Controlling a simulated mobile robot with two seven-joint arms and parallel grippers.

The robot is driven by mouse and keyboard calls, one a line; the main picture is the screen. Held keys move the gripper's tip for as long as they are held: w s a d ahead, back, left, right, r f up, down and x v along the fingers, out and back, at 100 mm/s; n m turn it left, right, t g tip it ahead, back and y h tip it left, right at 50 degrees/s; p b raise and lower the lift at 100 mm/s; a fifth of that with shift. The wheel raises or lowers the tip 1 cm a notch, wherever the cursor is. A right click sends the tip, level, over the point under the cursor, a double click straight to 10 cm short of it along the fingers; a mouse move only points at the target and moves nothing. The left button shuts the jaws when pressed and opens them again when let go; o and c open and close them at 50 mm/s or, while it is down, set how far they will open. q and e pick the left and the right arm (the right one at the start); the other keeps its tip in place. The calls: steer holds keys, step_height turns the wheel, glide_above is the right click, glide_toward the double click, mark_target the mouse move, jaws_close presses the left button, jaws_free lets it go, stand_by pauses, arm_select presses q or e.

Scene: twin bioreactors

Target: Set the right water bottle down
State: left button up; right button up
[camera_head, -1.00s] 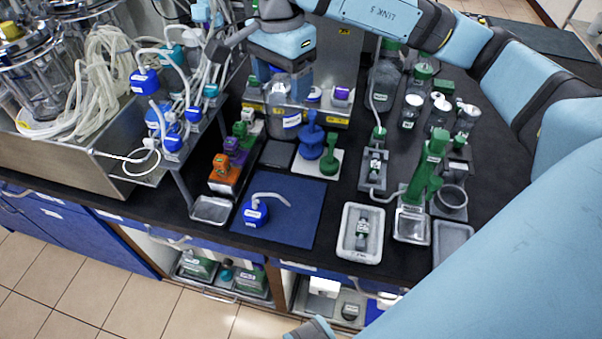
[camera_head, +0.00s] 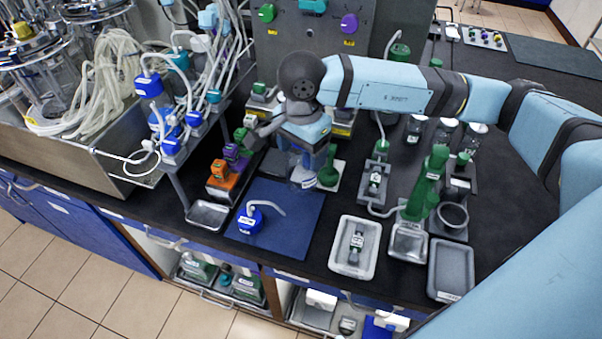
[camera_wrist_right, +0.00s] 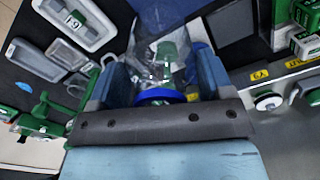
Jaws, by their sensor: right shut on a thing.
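My right gripper (camera_head: 308,160) points down over the middle of the bench, shut on a clear water bottle (camera_head: 302,178). The bottle hangs below the gripper near the far edge of the dark blue mat (camera_head: 275,240); whether it touches anything cannot be told. In the right wrist view, the fingers (camera_wrist_right: 160,70) hold the bottle (camera_wrist_right: 150,60) between them, with a blue ring (camera_wrist_right: 158,96) at the near end. The mat (camera_wrist_right: 165,10) shows beyond the bottle. A blue-capped piece with a pale tube (camera_head: 250,220) lies on the mat's left part. My left gripper is not in view.
A green-topped piece (camera_head: 328,174) on a white mat stands close to the right of the bottle. An orange block (camera_head: 222,176) and a metal tray (camera_head: 207,216) are left. A white tray (camera_head: 355,265) and green stand (camera_head: 425,185) are right. The blue mat's right part is clear.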

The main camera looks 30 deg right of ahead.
mark_target(302, 175)
step_height(302, 175, down, 7)
steer(key=shift+f, duration=0.15)
stand_by(0.4)
steer(key=shift+f, duration=0.1)
steer(key=o, duration=1.3)
